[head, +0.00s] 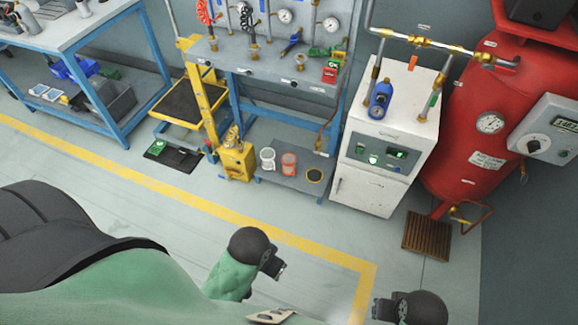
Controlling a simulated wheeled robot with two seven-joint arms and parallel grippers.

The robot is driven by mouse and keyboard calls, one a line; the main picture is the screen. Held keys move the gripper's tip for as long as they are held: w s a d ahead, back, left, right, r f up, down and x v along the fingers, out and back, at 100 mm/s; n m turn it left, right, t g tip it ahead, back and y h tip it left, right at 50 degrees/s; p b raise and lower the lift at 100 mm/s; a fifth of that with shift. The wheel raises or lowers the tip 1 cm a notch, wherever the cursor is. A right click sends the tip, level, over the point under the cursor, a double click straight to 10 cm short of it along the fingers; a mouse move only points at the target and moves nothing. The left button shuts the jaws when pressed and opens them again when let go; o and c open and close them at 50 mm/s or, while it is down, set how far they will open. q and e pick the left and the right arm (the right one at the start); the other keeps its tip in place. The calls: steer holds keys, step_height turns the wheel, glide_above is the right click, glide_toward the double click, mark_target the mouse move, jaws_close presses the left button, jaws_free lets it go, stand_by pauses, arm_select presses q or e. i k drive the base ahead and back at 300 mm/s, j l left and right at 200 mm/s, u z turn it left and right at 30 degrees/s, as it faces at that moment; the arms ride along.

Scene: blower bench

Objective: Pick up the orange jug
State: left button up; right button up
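The orange jug (288,163) is a small orange-red vessel with a pale top. It stands upright on the low grey shelf (296,183) under the gauge bench, between a similar white jug (267,158) on its left and a dark round item with a yellow rim (314,176) on its right. No gripper is near the jug. Green and dark parts of my own body fill the lower left and bottom of the head view.
A yellow post and block (236,161) stand left of the shelf. A white cabinet (372,185) stands close on its right, then a red tank (500,125) and a brown grate (427,236). The grey floor in front, with a yellow line (215,211), is clear.

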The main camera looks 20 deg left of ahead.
mark_target(288, 160)
steer(key=i+l+u, duration=0.3)
steer(key=l, duration=0.35)
steer(key=i+l+u, duration=0.15)
steer(key=i+l, duration=0.15)
steer(key=i+l+u, duration=0.15)
steer(key=l, duration=0.35)
steer(key=i+l+u, duration=0.15)
steer(key=l, duration=0.25)
